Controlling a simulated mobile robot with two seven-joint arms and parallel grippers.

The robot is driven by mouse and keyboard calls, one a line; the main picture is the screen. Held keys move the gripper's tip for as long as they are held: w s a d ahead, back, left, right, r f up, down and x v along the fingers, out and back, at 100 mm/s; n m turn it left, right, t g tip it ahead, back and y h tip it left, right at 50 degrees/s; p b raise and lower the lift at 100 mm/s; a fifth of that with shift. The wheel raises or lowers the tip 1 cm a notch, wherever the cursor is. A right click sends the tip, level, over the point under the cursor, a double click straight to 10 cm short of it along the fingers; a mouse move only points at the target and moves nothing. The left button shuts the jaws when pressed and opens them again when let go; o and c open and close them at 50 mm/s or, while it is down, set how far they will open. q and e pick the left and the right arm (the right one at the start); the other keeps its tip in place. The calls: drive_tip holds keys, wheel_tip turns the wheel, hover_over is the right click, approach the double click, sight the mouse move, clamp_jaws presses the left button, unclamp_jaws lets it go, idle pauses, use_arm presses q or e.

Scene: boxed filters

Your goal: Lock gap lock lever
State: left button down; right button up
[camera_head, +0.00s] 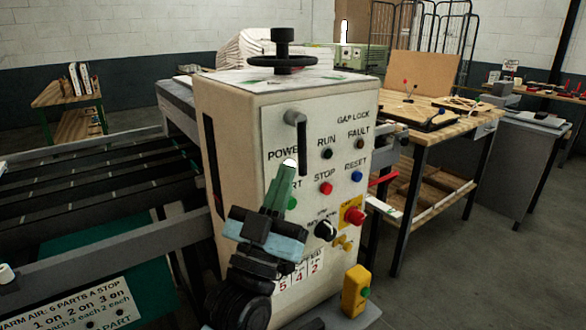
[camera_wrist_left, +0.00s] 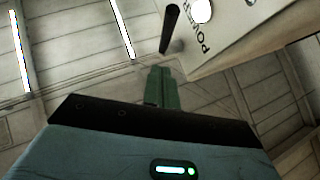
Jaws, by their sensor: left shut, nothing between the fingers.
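The control cabinet (camera_head: 245,115) stands in the middle of the head view, its front panel facing me. A dark lever (camera_head: 302,148) hangs down on the upper left of the panel, left of the "GAP LOCK" label. In the left wrist view a dark rod (camera_wrist_left: 170,28), apparently this lever, stands out beside the panel near "POWER". My left gripper (camera_head: 288,170) points up in front of the panel, just below the lever. Its green fingers (camera_wrist_left: 162,85) are shut and empty, apart from the rod in the wrist view. My right gripper is out of view.
A black handwheel (camera_head: 282,62) tops the cabinet. The panel carries several buttons, including a red stop button (camera_head: 326,188) and a larger red button (camera_head: 354,215). A yellow box (camera_head: 355,290) sits low at the right. A wooden workbench (camera_head: 440,135) stands right; a slatted conveyor (camera_head: 80,190) runs left.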

sight(300, 151)
use_arm(q)
drive_tip(key=shift+w+d+f, duration=0.1)
drive_tip(key=shift+w+d, duration=0.3)
drive_tip(key=shift+w, duration=0.45)
drive_tip(key=shift+w+d+f, duration=0.1)
drive_tip(key=shift+w+d, duration=0.25)
drive_tip(key=shift+w, duration=0.5)
drive_tip(key=shift+a, duration=0.1)
